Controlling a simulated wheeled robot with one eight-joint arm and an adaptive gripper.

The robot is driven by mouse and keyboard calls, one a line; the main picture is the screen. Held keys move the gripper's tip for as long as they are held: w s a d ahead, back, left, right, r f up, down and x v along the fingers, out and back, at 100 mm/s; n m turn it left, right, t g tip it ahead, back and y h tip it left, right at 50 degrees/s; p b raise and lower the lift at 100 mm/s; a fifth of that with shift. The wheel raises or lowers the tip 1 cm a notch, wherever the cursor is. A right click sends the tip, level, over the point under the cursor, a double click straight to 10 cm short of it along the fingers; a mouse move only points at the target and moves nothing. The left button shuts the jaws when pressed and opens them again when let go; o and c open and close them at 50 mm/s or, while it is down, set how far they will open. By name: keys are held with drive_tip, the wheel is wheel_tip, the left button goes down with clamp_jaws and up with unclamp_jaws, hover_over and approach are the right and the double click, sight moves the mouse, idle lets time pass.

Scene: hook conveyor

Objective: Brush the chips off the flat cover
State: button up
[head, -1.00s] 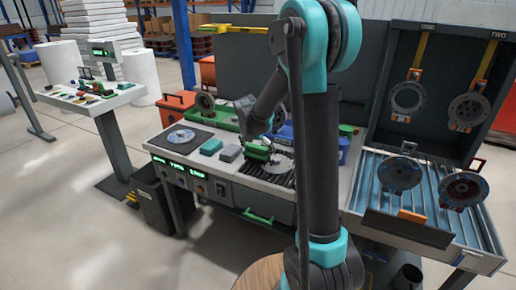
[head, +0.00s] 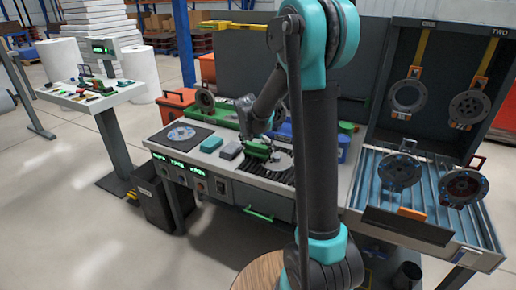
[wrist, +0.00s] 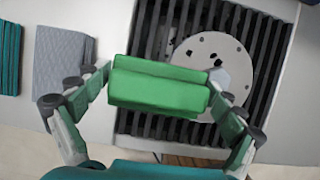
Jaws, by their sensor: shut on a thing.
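My gripper (wrist: 160,86) is shut on a green block-shaped brush (wrist: 158,92), its fingers at the two ends. The brush also shows in the head view (head: 257,150). Its underside and any bristles are hidden. The flat cover (wrist: 208,52), a pale round disc with holes, lies on a dark slatted grate (wrist: 262,60). It also shows in the head view (head: 283,162). The brush covers its lower left part in the wrist view. Dark specks show on the cover, but I cannot tell all chips from holes. I cannot tell whether the brush touches the cover.
A grey pad (wrist: 62,62) and a teal block (head: 211,144) lie left of the grate. Another disc (head: 181,135) lies on a dark mat (head: 204,131) farther left. A green tray (head: 222,117) stands behind. A blue slatted rack (head: 365,190) with flanges stands at the right.

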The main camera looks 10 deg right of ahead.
drive_tip(key=shift+w+d, duration=0.1)
drive_tip(key=shift+w+d+r, duration=0.1)
drive_tip(key=shift+w+d, duration=0.45)
drive_tip(key=shift+w, duration=0.25)
drive_tip(key=shift+w+d, duration=0.65)
drive_tip(key=shift+w, duration=0.2)
drive_tip(key=shift+o, duration=0.2)
drive_tip(key=shift+s+a+f, duration=0.1)
drive_tip(key=shift+s+a, duration=0.55)
drive_tip(key=shift+s, duration=0.25)
drive_tip(key=shift+s+a+f, duration=0.1)
drive_tip(key=shift+s+a, duration=0.55)
drive_tip(key=shift+s, duration=0.25)
drive_tip(key=shift+w+d+r, duration=0.1)
drive_tip(key=shift+w+d, duration=0.55)
drive_tip(key=shift+w, duration=0.35)
drive_tip(key=shift+c, duration=0.2)
drive_tip(key=shift+o, duration=0.2)
drive_tip(key=shift+w+d, duration=0.65)
drive_tip(key=shift+w, duration=0.15)
drive_tip(key=shift+c, duration=0.2)
